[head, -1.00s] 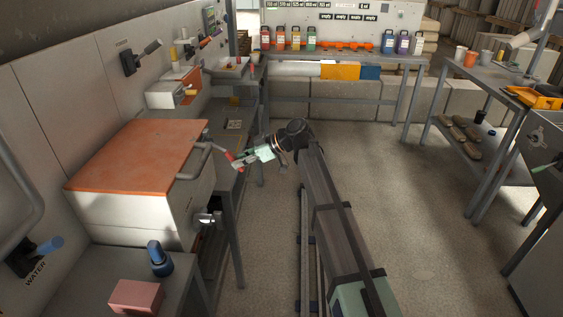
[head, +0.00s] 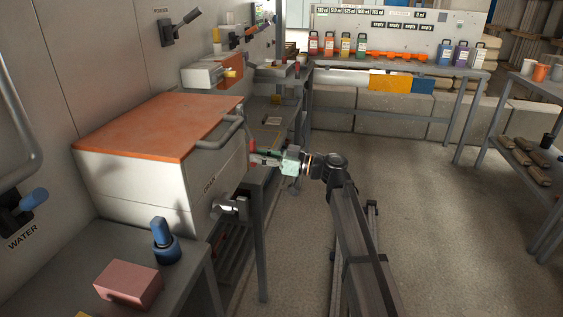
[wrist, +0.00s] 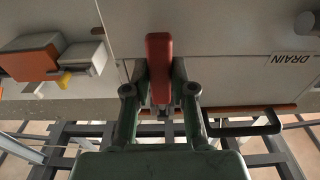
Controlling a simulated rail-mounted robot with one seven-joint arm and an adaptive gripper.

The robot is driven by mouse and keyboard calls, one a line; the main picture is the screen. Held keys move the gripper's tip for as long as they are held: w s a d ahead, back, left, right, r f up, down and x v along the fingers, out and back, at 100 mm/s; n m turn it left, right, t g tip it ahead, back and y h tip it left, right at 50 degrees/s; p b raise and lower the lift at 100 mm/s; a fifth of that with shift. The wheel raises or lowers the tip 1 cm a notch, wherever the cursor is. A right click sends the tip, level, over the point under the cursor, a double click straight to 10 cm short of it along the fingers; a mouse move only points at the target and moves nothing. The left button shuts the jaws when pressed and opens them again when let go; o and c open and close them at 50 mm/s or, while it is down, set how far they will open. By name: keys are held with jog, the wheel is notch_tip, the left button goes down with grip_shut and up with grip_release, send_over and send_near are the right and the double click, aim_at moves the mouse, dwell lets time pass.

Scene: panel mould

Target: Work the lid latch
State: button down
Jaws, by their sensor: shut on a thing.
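A white box (head: 115,185) with an orange lid (head: 160,125) stands at the left in the head view, its lid down. A grey bar handle (head: 222,135) is on its front edge. My gripper (head: 262,160) is at the front of the box, near its far corner. In the wrist view, my gripper (wrist: 160,95) has its two fingers closed on the red latch handle (wrist: 158,62). The latch handle's lower end is partly hidden between the fingers. In the head view only a small red part (head: 251,146) of it shows.
A grey drain valve (head: 232,208) sticks out below the box front. A blue-topped object (head: 163,242) and a pink block (head: 128,285) stand on the near bench. An orange-and-white unit (head: 210,72) is on the wall beyond.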

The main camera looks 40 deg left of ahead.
jog(key=shift+a+r, duration=0.1)
jog(key=shift+a, duration=0.05)
dwell(0.3)
jog(key=c, duration=1)
grip_release()
jog(key=shift+s+a, duration=0.1)
jog(key=shift+o, duration=0.2)
jog(key=v, duration=1.2)
jog(key=shift+f, duration=0.25)
